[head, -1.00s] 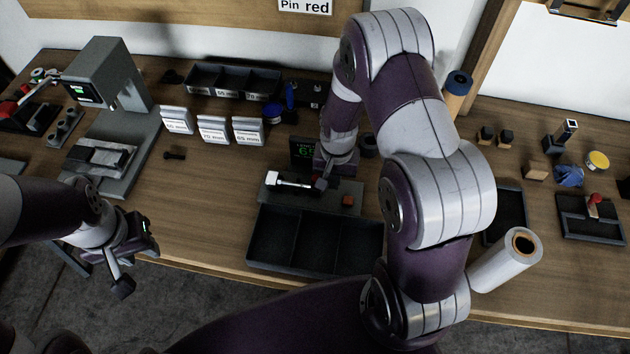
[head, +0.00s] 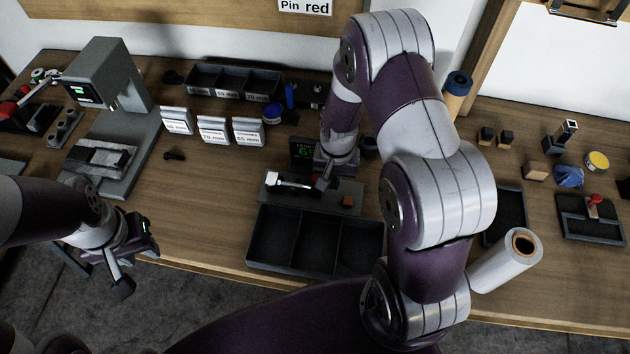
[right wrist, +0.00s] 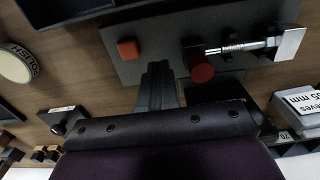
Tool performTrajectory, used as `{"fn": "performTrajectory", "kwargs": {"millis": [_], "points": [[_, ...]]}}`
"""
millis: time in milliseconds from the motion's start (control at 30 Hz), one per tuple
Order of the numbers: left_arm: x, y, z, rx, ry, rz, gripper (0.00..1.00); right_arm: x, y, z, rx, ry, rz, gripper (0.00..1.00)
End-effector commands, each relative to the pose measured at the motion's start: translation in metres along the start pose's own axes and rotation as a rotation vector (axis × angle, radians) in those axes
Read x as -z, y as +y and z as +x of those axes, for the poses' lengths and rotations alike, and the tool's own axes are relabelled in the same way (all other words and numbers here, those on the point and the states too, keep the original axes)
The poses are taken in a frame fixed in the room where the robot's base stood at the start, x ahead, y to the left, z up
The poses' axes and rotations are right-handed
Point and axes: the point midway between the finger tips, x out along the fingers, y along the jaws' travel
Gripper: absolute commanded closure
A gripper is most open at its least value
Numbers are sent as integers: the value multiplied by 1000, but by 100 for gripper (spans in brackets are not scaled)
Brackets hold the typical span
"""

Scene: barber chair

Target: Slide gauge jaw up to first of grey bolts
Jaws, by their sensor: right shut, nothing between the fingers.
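My right gripper (head: 326,182) is low over the gauge at the bolt's right end. In the right wrist view its fingers (right wrist: 158,85) are together and empty, beside the knob; contact is unclear. My left gripper (head: 105,278) is open and empty at the table's front left.
An orange block (head: 347,201) is on the gauge plate. A dark three-compartment tray (head: 250,258) stands in front. Labelled white cards (head: 212,130) and a labelled bin (head: 233,82) stand behind. A grey press-like machine (head: 125,85) is at left.

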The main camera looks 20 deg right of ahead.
Motion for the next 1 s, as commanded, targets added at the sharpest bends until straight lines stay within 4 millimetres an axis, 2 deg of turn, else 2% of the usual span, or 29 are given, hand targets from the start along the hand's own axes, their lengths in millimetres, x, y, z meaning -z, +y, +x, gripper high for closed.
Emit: {"fn": "performTrajectory", "kwargs": {"millis": [533,1000], "points": [[0,0,0,0,0,0,63,0,-1,0,0,0,0,100],[0,0,0,0,0,0,63,0,-15,0,0,0,0,100]]}}
